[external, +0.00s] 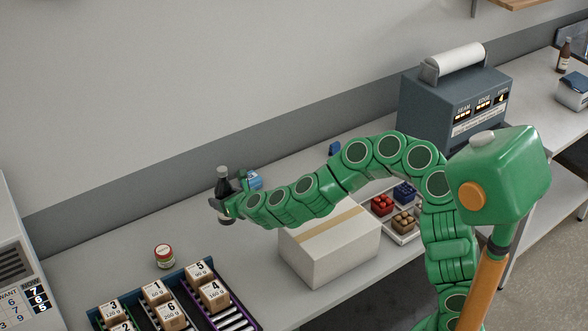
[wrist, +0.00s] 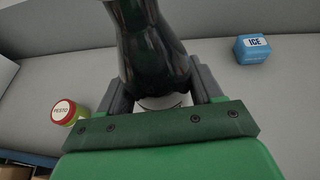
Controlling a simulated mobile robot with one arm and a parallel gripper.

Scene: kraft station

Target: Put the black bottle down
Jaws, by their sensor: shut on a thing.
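The black bottle (external: 223,186) is dark and glossy with a pale cap, and it stands about upright in my gripper (external: 226,207) in the external view. In the wrist view the bottle (wrist: 150,45) fills the upper middle, between the two grey fingers of my gripper (wrist: 160,92). The fingers are shut on it. The bottle's base is partly hidden by my gripper, and I cannot tell whether it touches the counter (external: 110,243).
A pesto jar (external: 164,256) stands left of the bottle, and a blue ice box (external: 253,180) lies to its right. A white carton (external: 328,250) sits under my arm. Numbered boxes (external: 157,292) stand on racks in front. Counter around the jar is clear.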

